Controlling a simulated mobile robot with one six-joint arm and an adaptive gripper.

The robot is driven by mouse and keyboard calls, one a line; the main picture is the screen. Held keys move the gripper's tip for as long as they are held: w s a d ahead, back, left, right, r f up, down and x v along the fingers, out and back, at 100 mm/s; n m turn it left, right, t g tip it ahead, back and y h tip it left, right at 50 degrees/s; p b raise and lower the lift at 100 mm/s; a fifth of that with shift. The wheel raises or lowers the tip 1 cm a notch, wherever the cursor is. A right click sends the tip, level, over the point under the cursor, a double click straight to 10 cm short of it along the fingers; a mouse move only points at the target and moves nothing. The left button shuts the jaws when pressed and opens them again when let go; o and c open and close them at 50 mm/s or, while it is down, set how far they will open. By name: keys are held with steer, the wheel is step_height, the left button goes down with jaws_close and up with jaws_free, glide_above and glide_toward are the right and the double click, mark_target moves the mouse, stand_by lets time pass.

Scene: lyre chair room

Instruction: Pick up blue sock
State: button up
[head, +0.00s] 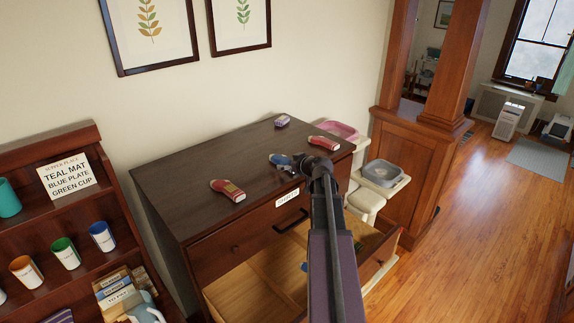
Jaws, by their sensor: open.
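A small blue sock (279,159) lies on top of the dark dresser (190,165), near its middle. My gripper (298,162) is just right of the blue sock, over the front part of the dresser top. It is open, and I see nothing held in it. The gripper and wrist are small and dark here, and they may hide part of the sock's right end. I cannot tell whether the fingers touch the sock.
Red socks lie left (228,190) and right (324,142) of the blue one; a purple sock (282,121) lies behind. A drawer (255,285) stands open below my arm. A shelf (50,235) with cups is at left. Pink (340,130) and grey (383,173) bins are at right.

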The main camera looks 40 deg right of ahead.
stand_by(0.5)
steer(key=c, duration=0.8)
steer(key=shift+c, duration=0.2)
steer(key=shift+r, duration=0.15)
step_height(320, 180, up, 3)
steer(key=p, duration=0.3)
steer(key=shift+f, duration=0.2)
steer(key=s, duration=0.5)
steer(key=s+r+p, duration=0.1)
steer(key=s, duration=0.4)
steer(key=s+r+p, duration=0.1)
steer(key=s, duration=0.5)
steer(key=shift+d, duration=0.3)
